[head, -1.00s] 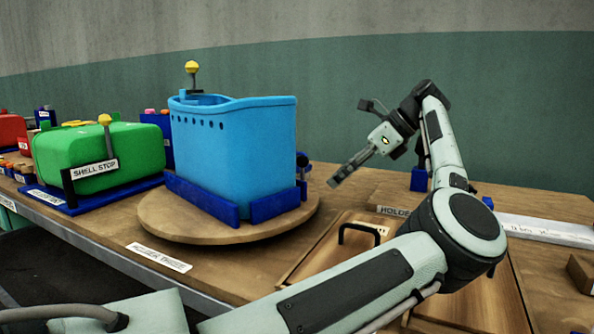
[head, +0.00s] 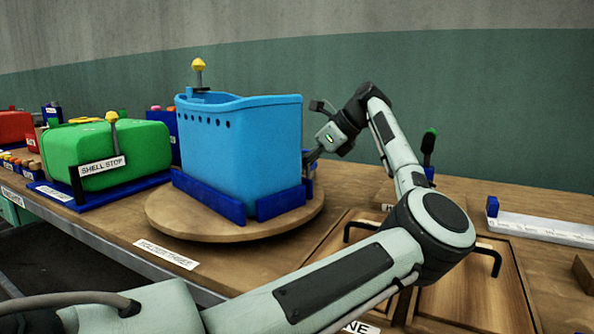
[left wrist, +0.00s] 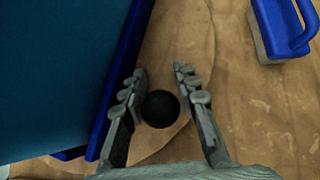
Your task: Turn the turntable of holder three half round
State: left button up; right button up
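The turntable (head: 190,229) of holder three is a round wooden disc on the bench. A light blue hull-shaped tub (head: 240,150) stands on it between dark blue cradle walls (head: 208,198). In the left wrist view a black ball knob (left wrist: 160,108) sits between the fingers of my left gripper (left wrist: 162,90), near the disc's edge. The fingers are open, with a gap showing on the knob's right. In the head view my left gripper (head: 312,160) is at the tub's right side, its fingertips partly hidden. My right gripper is not in view.
A green shell (head: 105,155) labelled SHELL STOP stands left of the turntable. A wooden panel with black handles (head: 485,262) lies at right under my left arm. A green-topped black handle (head: 429,148) and a white strip (head: 540,228) stand farther right. A blue handled item (left wrist: 285,28) is near the gripper.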

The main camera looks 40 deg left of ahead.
pick_arm(q)
jog(key=shift+c, duration=0.6)
grip_shut()
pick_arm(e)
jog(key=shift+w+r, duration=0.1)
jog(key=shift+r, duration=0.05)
pick_arm(q)
jog(key=shift+w+a+r, duration=0.1)
jog(key=shift+a+r, duration=0.1)
jog(key=shift+a, duration=0.1)
jog(key=shift+w+a+p, duration=0.1)
jog(key=shift+a+p, duration=0.4)
jog(key=shift+w+a+f, duration=0.15)
jog(key=shift+w+a, duration=0.05)
jog(key=shift+a, duration=0.2)
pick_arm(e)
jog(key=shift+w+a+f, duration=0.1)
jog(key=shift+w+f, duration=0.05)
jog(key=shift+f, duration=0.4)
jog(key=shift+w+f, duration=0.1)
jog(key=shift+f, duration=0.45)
